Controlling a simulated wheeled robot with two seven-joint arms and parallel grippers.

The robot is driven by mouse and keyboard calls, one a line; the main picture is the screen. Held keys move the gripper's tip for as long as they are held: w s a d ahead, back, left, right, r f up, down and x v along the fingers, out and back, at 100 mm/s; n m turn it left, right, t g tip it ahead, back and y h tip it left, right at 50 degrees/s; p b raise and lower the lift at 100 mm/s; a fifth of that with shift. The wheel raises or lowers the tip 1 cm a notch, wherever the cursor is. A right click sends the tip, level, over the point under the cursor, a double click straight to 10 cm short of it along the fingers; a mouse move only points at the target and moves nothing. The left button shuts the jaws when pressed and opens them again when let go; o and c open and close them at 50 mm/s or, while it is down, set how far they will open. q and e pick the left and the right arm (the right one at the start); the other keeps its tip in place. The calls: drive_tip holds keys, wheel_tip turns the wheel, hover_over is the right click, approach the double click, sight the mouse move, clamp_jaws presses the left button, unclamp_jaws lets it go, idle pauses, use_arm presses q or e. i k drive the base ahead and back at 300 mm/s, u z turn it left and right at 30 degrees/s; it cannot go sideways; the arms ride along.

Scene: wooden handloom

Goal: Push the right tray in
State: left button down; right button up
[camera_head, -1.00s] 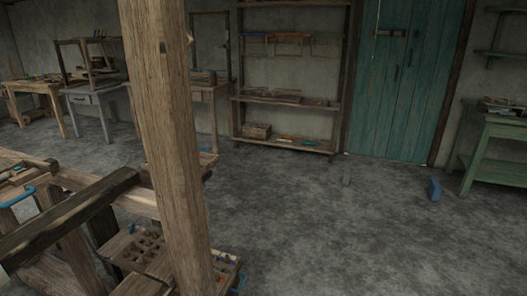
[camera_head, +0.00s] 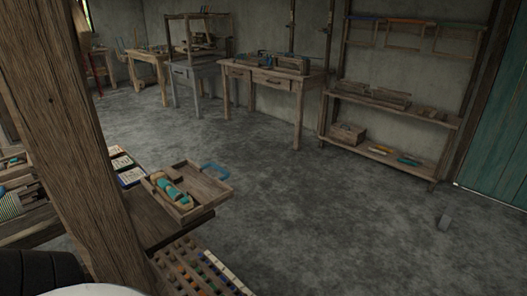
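A wooden tray (camera_head: 206,184) with a blue handle (camera_head: 215,171) stands at the right end of the loom's dark wooden ledge (camera_head: 160,229). It holds a teal and pale tool or spool, too small to identify. The tray appears to stick out past the ledge toward the open floor, handle end outermost. A thick wooden post (camera_head: 68,130) stands in front and hides part of the loom. Neither of my grippers shows in the head view.
Below the ledge is a rack (camera_head: 205,268) of small coloured pieces. Patterned cards (camera_head: 124,167) lie left of the tray. Work tables (camera_head: 265,78) and a shelf (camera_head: 392,105) line the back wall.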

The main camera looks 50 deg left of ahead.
sight(206, 193)
drive_tip(key=i, duration=2.15)
drive_tip(key=u, duration=3.6)
drive_tip(key=i, duration=0.5)
drive_tip(key=u, duration=1.9)
drive_tip(key=k, duration=1.15)
drive_tip(key=z, duration=0.5)
